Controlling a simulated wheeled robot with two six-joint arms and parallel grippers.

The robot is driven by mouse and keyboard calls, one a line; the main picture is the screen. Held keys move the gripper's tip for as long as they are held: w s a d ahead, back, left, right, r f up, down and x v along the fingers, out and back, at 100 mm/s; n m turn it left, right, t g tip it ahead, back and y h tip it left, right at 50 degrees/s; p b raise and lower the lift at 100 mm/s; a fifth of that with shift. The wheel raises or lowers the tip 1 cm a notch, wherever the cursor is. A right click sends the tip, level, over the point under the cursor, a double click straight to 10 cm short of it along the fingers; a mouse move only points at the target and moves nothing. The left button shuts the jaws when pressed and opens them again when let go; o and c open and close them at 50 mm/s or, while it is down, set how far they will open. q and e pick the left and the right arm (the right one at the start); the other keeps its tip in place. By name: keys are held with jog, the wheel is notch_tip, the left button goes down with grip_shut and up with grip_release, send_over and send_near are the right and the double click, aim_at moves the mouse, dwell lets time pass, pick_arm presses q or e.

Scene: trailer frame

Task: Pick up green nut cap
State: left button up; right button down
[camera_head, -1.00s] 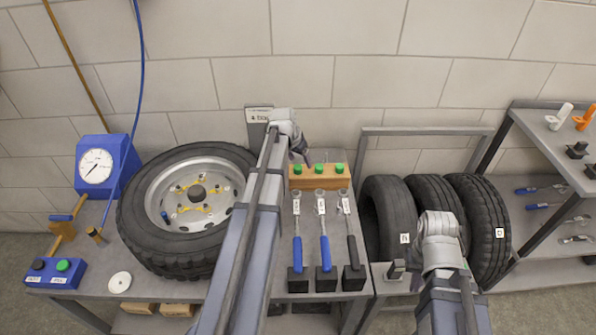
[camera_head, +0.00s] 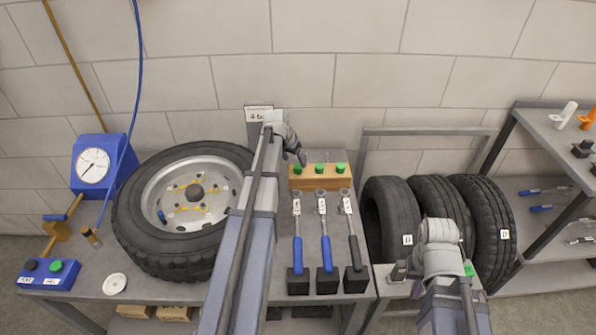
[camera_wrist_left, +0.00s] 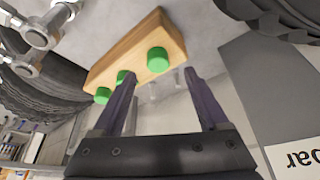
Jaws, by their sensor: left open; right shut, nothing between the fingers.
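Three green nut caps stand in a row on a wooden block at the back of the bench: a left one (camera_head: 297,169), a middle one (camera_head: 319,169) and a right one (camera_head: 340,168). In the left wrist view the nearest cap (camera_wrist_left: 158,59) is just beyond and between the fingertips, apart from them. The other two caps are partly behind or beside one finger. My left gripper (camera_head: 301,158) is open and empty, close to the left end of the block. My right gripper (camera_head: 440,245) is shut and empty in front of the tires; its fingers are mostly hidden.
A wheel with a tire (camera_head: 140,235) lies left of my left arm. Several wrenches (camera_head: 325,240) stand in front of the wooden block (camera_head: 310,183). A blue gauge (camera_head: 95,165) is at far left. Upright tires (camera_head: 493,225) are at right.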

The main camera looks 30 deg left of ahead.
aim_at(298, 167)
pick_arm(q)
jog(key=b+x, duration=0.3)
jog(key=x, duration=0.1)
jog(key=shift+d+f+b, duration=0.15)
jog(key=shift+f+b, duration=0.1)
jog(key=shift+b, duration=0.05)
jog(key=shift+r, duration=0.1)
grip_shut()
